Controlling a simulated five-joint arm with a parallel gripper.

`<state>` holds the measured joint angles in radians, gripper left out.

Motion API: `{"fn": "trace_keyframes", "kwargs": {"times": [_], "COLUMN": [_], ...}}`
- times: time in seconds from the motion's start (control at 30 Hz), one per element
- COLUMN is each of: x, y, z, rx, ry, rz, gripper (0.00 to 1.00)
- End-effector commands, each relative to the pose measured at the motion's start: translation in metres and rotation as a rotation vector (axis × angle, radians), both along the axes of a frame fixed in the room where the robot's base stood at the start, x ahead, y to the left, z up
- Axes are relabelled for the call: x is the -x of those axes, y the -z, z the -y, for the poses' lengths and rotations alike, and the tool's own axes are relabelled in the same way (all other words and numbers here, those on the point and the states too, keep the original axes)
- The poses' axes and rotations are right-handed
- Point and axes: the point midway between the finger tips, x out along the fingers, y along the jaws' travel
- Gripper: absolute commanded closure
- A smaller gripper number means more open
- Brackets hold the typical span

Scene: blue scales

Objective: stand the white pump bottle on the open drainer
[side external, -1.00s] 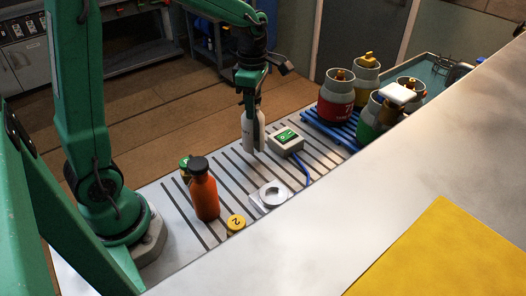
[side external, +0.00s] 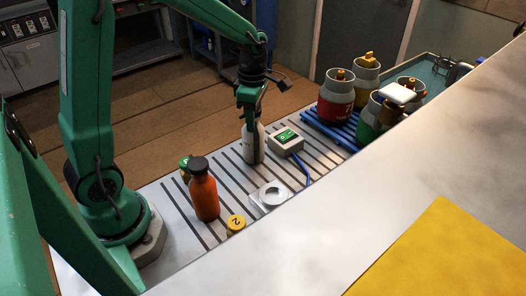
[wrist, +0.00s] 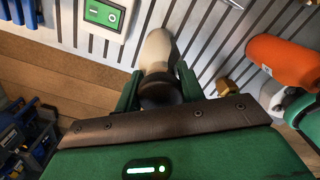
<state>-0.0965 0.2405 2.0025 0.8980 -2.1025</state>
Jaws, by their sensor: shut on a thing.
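The white pump bottle (side external: 260,146) is upright in my gripper (side external: 253,140), over the white surface with dark slots (side external: 222,165), left of the small display box. In the wrist view the pale bottle (wrist: 156,50) points away from me, its dark top between the jaws of my gripper (wrist: 158,82). The jaws are shut on it. The bottle's base is close to the slotted surface; I cannot tell whether it touches. The jaws hide part of the bottle's side.

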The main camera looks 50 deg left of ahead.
Motion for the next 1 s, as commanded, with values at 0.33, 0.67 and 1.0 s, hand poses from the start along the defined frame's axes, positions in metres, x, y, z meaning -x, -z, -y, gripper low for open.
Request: {"fn": "trace_keyframes", "kwargs": {"times": [0.33,0.67,1.0], "x": [0.0,0.0,-0.001], "y": [0.003,-0.002,-0.037], "z": [0.0,0.0,0.0], "rx": [0.001,0.0,-0.001], "ry": [0.0,0.0,0.0], "rz": [-0.001,0.001,0.004], "gripper": [0.39,0.39,0.39]}}
